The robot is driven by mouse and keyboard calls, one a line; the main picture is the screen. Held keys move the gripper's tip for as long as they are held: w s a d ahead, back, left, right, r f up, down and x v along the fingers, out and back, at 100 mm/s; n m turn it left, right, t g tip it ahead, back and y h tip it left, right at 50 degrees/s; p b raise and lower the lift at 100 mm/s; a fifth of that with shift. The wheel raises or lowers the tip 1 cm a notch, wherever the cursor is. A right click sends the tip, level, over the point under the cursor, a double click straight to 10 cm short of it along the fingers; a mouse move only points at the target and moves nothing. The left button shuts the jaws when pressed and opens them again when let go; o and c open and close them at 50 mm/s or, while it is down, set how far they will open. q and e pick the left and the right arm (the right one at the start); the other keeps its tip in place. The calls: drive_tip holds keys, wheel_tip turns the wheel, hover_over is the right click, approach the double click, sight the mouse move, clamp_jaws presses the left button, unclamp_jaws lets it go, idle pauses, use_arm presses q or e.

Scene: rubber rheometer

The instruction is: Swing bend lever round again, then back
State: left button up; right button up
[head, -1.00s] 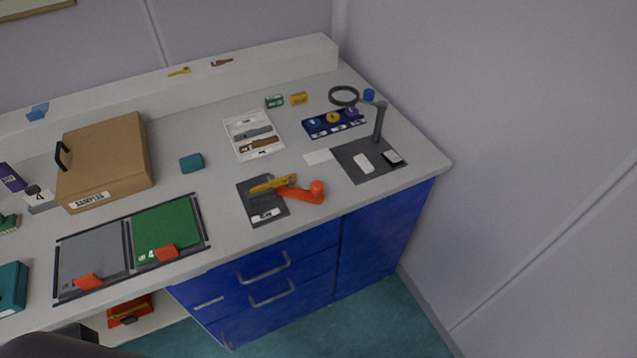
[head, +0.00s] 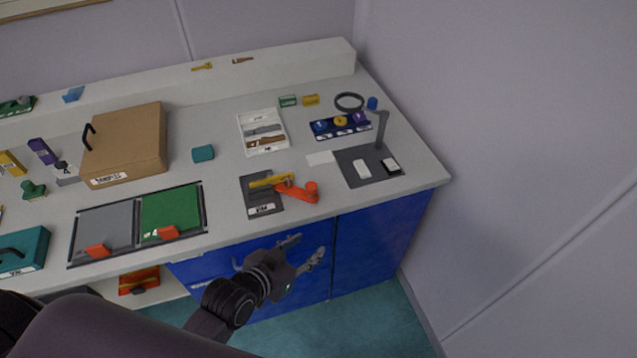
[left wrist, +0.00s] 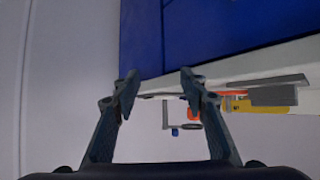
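The bend lever (head: 298,193) is an orange-red arm with an upright round knob at its right end. It points right from a fixture with a yellow bar (head: 268,180) on a dark plate (head: 262,210) near the counter's front edge. My left gripper (head: 309,246) is open and empty in front of the blue drawers, below and apart from the lever. In the left wrist view my gripper (left wrist: 160,82) has its fingers spread with nothing between them. The lever (left wrist: 193,113) is partly visible there, beyond the right finger. My right gripper is not in view.
A dark pad (head: 374,180) with a lamp-like stand lies right of the lever. Left is a framed tray with a green panel (head: 172,206) and orange clips. A white tray (head: 255,121) with tools stands behind. The counter's front edge is beside my left gripper.

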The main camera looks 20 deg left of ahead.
sight(308, 190)
use_arm(q)
drive_tip(key=w+a+r+t, duration=0.1)
drive_tip(key=w+r+t, duration=0.1)
drive_tip(key=w+a+r+t, duration=0.1)
drive_tip(key=w+r+t, duration=0.1)
drive_tip(key=w, duration=0.1)
drive_tip(key=w+a+r+n+t, duration=0.1)
drive_tip(key=w+a+r+t, duration=0.1)
drive_tip(key=w, duration=0.1)
drive_tip(key=shift+t, duration=0.4)
drive_tip(key=p+x, duration=0.1)
drive_tip(key=x, duration=0.5)
drive_tip(key=shift+w+f, duration=0.15)
drive_tip(key=shift+w, duration=0.1)
clamp_jaws()
